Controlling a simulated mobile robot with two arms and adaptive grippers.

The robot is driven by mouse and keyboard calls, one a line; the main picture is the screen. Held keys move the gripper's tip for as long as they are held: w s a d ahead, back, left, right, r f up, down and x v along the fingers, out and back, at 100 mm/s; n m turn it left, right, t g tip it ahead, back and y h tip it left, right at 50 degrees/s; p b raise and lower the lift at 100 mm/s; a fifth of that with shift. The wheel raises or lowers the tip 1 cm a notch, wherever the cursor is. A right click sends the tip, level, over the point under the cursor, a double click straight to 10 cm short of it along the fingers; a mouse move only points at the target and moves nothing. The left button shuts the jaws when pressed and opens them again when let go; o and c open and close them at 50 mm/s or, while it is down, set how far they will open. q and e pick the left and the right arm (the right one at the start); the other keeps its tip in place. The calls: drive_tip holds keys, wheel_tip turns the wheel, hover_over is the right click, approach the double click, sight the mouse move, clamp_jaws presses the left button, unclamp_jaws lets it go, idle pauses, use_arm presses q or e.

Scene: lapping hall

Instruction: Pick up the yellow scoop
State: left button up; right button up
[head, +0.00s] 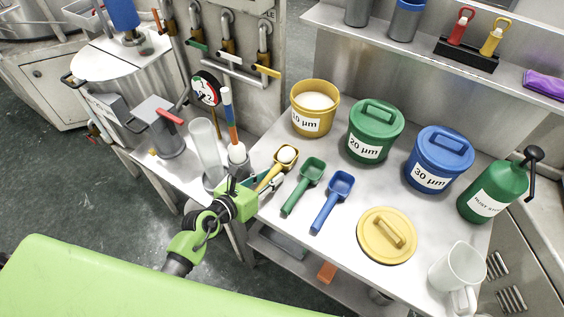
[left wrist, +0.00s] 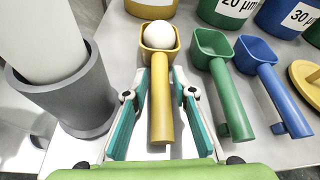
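The yellow scoop (head: 270,177) lies on the steel bench with its handle toward me and a white, rounded mass in its bowl. In the left wrist view the yellow scoop (left wrist: 161,110) is centred. My left gripper (left wrist: 165,85) is open, with one teal-lined finger on each side of the scoop's handle and gaps showing beside it. In the head view my left gripper (head: 264,180) is at the scoop's handle and partly hides it. My right gripper does not show.
A green scoop (head: 303,186) and a blue scoop (head: 332,201) lie close on the right. Behind are an open yellow tub (head: 315,107) and lidded green (head: 375,131) and blue (head: 438,158) tubs.

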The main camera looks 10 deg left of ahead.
use_arm(q)
clamp_jaws()
